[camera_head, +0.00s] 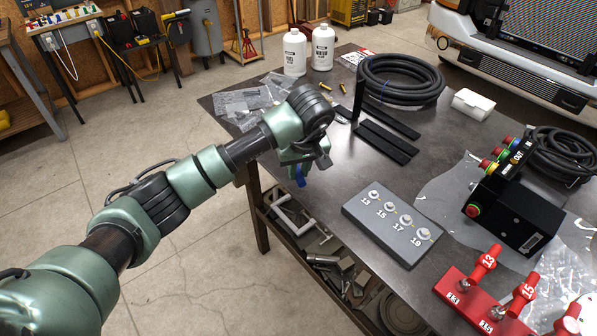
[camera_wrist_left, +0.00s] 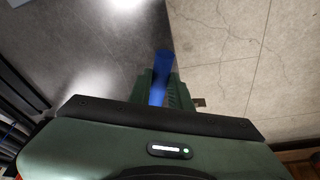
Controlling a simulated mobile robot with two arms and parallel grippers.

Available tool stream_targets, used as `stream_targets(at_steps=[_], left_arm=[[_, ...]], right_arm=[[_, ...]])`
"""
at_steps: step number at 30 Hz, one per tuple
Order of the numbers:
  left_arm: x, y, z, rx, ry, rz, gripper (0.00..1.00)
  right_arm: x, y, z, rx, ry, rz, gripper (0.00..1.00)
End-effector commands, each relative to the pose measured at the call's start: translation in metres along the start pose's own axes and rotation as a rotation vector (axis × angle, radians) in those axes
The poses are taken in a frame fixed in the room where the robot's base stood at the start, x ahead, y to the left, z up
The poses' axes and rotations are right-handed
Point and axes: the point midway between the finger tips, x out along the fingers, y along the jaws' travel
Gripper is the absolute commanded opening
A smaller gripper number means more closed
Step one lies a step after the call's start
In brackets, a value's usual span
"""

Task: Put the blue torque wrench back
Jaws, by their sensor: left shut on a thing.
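My left gripper (camera_head: 303,163) hangs over the near left edge of the dark table, its jaws shut on the blue torque wrench (camera_head: 299,176). Only a short blue part of the wrench shows below the fingers; the rest is hidden by the hand. In the left wrist view, the blue wrench (camera_wrist_left: 161,75) stands out between the green fingers of the left gripper (camera_wrist_left: 160,88), with table on one side and floor on the other. My right gripper is not in view.
A grey block (camera_head: 393,226) marked 13 to 19 lies on the table. Red numbered tools (camera_head: 482,262) stand in red holders at lower right. A black bracket with flat bars (camera_head: 384,142), a coiled black hose (camera_head: 401,72) and a button box (camera_head: 515,208) are also there.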

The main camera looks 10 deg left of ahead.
Motion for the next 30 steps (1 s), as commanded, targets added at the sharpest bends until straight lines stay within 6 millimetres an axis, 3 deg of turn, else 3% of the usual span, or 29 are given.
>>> stream_targets(at_steps=[4, 13, 14, 15, 16, 25, 30], left_arm=[[0.014, 0.000, 0.005, -0.001, 0.000, 0.001, 0.00], [0.018, 0.000, 0.005, 0.000, 0.002, 0.001, 0.00], [0.017, 0.000, 0.005, 0.000, 0.000, 0.000, 0.28], [0.017, 0.000, 0.005, 0.000, 0.000, 0.000, 0.39], [0.017, 0.000, 0.005, 0.000, 0.000, 0.000, 0.41], [0.016, 0.000, 0.005, 0.000, -0.001, 0.000, 0.41], [0.002, 0.001, 0.004, 0.001, 0.004, 0.003, 0.41]], right_arm=[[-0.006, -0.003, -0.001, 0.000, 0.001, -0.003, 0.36], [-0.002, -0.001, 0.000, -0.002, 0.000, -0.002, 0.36], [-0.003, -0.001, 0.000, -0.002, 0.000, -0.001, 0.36], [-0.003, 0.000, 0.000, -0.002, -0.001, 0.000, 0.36], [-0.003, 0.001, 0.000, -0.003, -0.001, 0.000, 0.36], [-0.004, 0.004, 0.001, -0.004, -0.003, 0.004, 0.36], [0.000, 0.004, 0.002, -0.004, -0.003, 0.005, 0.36]])
